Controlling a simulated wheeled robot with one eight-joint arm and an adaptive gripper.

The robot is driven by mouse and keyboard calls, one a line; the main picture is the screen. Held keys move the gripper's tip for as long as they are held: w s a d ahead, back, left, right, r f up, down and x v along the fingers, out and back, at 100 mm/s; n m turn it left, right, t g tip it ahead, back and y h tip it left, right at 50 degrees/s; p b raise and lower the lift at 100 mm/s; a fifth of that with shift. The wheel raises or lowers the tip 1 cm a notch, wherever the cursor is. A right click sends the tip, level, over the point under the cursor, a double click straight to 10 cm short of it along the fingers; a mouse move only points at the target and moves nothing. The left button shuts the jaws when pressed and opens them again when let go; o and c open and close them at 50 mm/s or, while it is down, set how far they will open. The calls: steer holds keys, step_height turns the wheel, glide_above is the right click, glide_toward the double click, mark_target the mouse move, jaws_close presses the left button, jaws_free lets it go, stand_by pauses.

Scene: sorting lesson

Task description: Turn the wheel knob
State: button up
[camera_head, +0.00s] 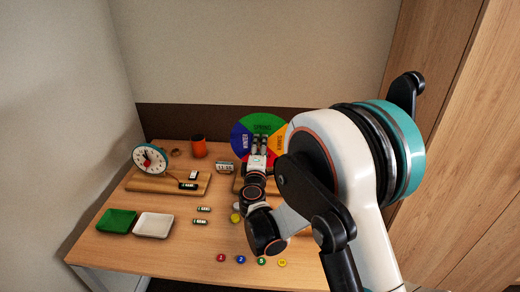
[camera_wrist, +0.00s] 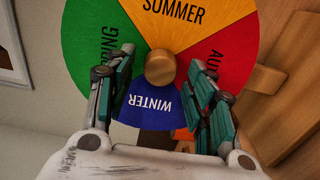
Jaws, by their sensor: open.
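The season wheel (camera_head: 262,123) stands at the back of the table, with green, blue, orange and red sectors; my arm hides part of it. In the wrist view the wheel (camera_wrist: 185,95) fills the middle, with SUMMER at the top and WINTER at the bottom. The round wooden wheel knob (camera_wrist: 160,68) is at its centre. My gripper (camera_wrist: 163,70) is open, one finger to each side of the knob in the picture, with visible gaps and no contact seen. In the head view my gripper (camera_head: 258,142) is in front of the wheel.
A clock (camera_head: 150,158) on a wooden base stands at the left, with an orange cup (camera_head: 199,146) behind. A green tray (camera_head: 116,220) and a white tray (camera_head: 153,225) are at the front left. Several small labelled pieces and coloured discs lie on the table (camera_head: 180,250). A wooden cabinet (camera_head: 470,150) rises at the right.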

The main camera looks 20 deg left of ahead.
steer(key=v, duration=1.2)
steer(key=shift+w, duration=0.1)
